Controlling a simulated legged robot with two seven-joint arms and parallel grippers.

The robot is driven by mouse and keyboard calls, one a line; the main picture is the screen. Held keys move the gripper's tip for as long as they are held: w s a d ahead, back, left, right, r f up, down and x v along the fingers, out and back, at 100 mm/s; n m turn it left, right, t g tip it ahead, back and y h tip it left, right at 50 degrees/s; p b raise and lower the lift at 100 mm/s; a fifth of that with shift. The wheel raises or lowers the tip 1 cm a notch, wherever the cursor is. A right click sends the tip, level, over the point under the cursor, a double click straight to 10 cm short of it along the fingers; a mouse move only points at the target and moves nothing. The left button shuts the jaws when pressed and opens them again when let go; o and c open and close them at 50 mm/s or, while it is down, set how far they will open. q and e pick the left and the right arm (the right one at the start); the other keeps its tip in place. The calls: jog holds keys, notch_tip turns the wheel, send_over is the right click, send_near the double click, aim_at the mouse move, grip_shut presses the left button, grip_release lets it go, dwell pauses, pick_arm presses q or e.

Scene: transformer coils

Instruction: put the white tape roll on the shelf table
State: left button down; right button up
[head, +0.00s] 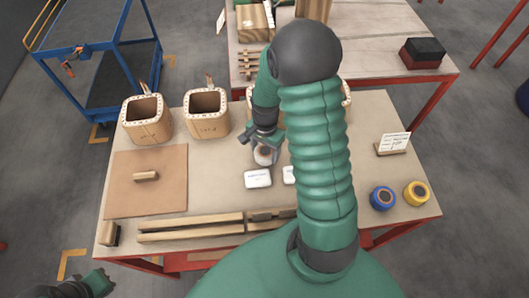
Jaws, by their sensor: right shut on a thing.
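My right arm reaches over the front table. Its gripper (264,147) points down at the table's middle and is shut on the white tape roll (264,156), a pale ring with a brownish centre, at or just above the table top. The arm partly hides this spot. My left gripper (98,284) is at the bottom left, off the front table's corner; its jaws are too unclear to read. A second wooden table (390,62) with red legs stands behind; I cannot tell whether it is the shelf table.
Wooden coil boxes (146,120) line the front table's back edge. White labelled packs (258,178) lie close to the right gripper. Blue (382,198) and yellow (416,193) rolls sit at right. A blue cart (100,75) stands back left. A dark-red box (422,53) is on the rear table.

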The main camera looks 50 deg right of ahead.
aim_at(264, 151)
jog(key=shift+d+f, duration=0.15)
jog(key=shift+f, duration=0.35)
jog(key=shift+a+f, duration=0.1)
jog(key=shift+a, duration=0.1)
jog(key=o, duration=1.5)
jog(key=shift+w+a, duration=0.1)
jog(key=shift+a, duration=0.05)
notch_tip(264, 151, up, 12)
jog(key=p, duration=0.1)
jog(key=a+n+t, duration=0.1)
jog(key=a+n, duration=0.4)
jog(key=s+a+n, duration=0.1)
jog(key=a+n, duration=0.4)
jog(key=a, duration=0.1)
jog(key=s+a+n+t, duration=0.1)
jog(key=a+n, duration=0.4)
jog(key=n, duration=0.1)
jog(key=shift+s+a+f+t, duration=0.1)
jog(key=shift+a+f+t, duration=0.05)
jog(key=shift+f+t, duration=0.15)
